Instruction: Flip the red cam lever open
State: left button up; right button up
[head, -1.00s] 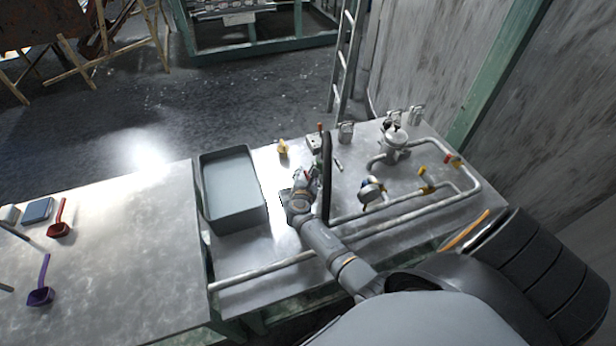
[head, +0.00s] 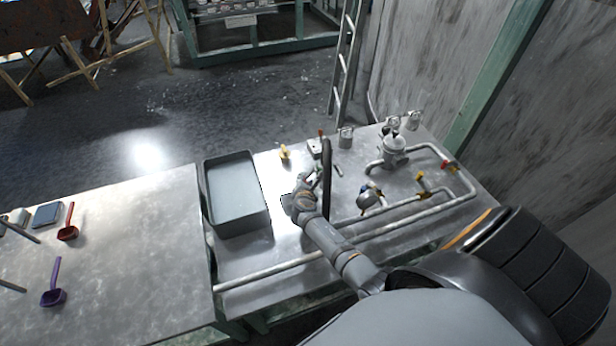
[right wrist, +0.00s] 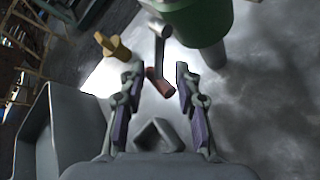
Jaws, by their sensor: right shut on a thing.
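The red cam lever (right wrist: 158,82) shows in the right wrist view as a red grip at the end of a short grey arm, beside a green cylinder (right wrist: 200,22). In the head view my right gripper (head: 312,180) is low over the metal bench, left of a dark upright bar or rim (head: 327,178). The lever cannot be made out there. My left gripper is not in view.
A grey bin (head: 262,205) stands left of my right gripper. A yellow piece (head: 285,153) and a white box (head: 314,148) are behind it. Pipes with a gauge (head: 369,194) and valves lie to the right.

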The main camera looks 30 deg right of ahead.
jog(key=shift+w+a+r+m+t+y+p, duration=0.15)
jog(key=shift+r+m+y+p, duration=0.65)
jog(key=shift+p, duration=1.55)
jog(key=shift+s+a+r+m+t+y+p, duration=0.15)
jog(key=shift+r+m+y+p, duration=0.7)
jog(key=shift+p, duration=1.45)
jog(key=shift+w+a+r+m+t+y+p, duration=0.15)
jog(key=shift+a+r+m+t+y+p, duration=0.15)
jog(key=shift+m+y+p, duration=1.5)
jog(key=shift+n+h+p, duration=0.25)
jog(key=shift+n+p, duration=0.35)
jog(key=shift+n, duration=0.25)
jog(key=o, duration=1.2)
jog(key=shift+c, duration=0.2)
